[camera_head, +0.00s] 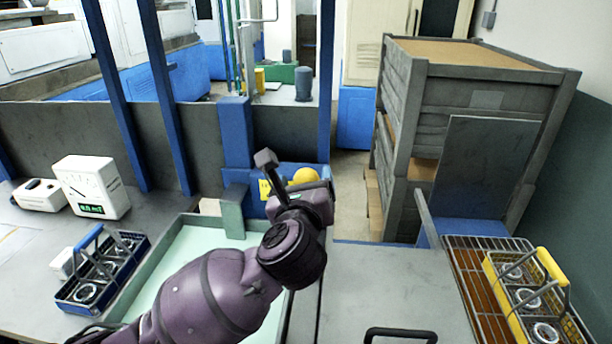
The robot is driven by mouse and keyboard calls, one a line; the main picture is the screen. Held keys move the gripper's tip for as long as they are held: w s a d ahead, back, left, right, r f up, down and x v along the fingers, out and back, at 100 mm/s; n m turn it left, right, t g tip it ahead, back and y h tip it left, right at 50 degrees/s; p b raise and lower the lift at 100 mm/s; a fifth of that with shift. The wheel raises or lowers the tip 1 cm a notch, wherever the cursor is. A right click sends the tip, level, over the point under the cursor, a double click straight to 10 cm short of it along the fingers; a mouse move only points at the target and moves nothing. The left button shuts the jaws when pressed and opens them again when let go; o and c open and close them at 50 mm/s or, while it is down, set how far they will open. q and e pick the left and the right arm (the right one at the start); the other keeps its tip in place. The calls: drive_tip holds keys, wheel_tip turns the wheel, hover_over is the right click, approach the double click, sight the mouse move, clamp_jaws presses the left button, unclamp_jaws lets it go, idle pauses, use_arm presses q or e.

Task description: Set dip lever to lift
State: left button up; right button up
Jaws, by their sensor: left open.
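A blue control box (234,181) stands at the back edge of the tank, with a yellow label (265,190) on its front. A round yellow knob (304,175), apparently the end of the dip lever, shows at the box's right side; the lever's shaft is hidden behind my gripper. My purple left arm reaches up from the bottom. My left gripper (294,178) is open at the front of the box, with one dark finger raised left of the knob. The knob shows just beyond the gripper; I cannot tell whether they touch. My right gripper is not in view.
A tank (190,255) of pale green liquid lies under my arm. A blue carrier (78,292) with rings stands left, near a white gauge (91,187). A yellow-handled carrier (499,284) with rings sits on a wire rack (463,262) at right. Wooden crates (398,88) stand behind.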

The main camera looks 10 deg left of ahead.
use_arm(q)
drive_tip(key=shift+w, duration=0.85)
drive_tip(key=c, duration=1.2)
drive_tip(key=shift+f, duration=0.15)
drive_tip(key=shift+c, duration=0.2)
drive_tip(key=shift+s+f+b, duration=0.35)
drive_tip(key=shift+f+b, duration=0.2)
drive_tip(key=shift+b, duration=0.15)
drive_tip(key=s+f+t+b, duration=0.1)
drive_tip(key=s+f+b, duration=0.2)
drive_tip(key=f+b, duration=0.3)
drive_tip(key=s+f+t+b, duration=0.1)
drive_tip(key=s+f+b, duration=0.2)
drive_tip(key=f+b, duration=0.4)
drive_tip(key=shift+f+t, duration=0.4)
drive_tip(key=shift+f, duration=1.65)
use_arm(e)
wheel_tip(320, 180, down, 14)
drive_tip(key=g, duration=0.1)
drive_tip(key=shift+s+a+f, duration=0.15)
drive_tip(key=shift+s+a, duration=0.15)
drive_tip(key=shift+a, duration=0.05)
